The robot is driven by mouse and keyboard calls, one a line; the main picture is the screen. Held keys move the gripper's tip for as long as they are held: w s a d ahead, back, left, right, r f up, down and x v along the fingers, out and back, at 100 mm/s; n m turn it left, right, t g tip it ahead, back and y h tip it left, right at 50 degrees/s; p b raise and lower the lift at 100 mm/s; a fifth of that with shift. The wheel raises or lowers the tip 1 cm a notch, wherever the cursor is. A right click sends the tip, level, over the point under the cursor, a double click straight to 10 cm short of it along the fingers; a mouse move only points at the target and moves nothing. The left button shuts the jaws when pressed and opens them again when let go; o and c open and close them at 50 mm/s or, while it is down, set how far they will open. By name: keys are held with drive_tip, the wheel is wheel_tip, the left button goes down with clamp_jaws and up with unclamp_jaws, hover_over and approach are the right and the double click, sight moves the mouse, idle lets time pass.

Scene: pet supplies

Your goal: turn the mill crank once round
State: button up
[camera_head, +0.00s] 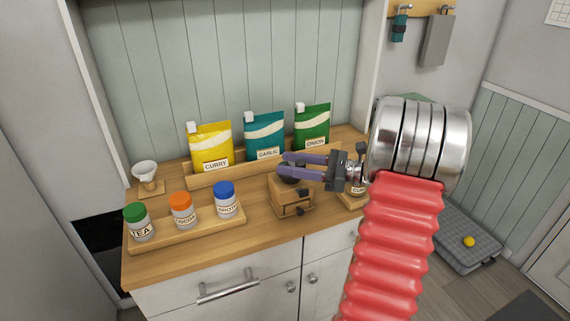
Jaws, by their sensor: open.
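The mill (291,195) is a small wooden box with a drawer knob, standing on the wooden counter right of centre. Its dark top shows partly under my gripper. I cannot make out the crank clearly, as my fingers cover that area. My gripper (284,164) has two purple fingers pointing left, above the mill's top. The fingers are apart with a gap between them, and nothing visible is held. I cannot tell whether they touch the mill.
Jars with green, orange and blue lids stand in a wooden tray (190,232) on the left. Yellow, teal and green pouches stand in a rack (207,180) behind. A white funnel (145,173) stands far left. A jar (357,187) stands right of the mill, partly behind my arm.

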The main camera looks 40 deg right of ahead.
drive_tip(key=shift+x, duration=0.8)
clamp_jaws()
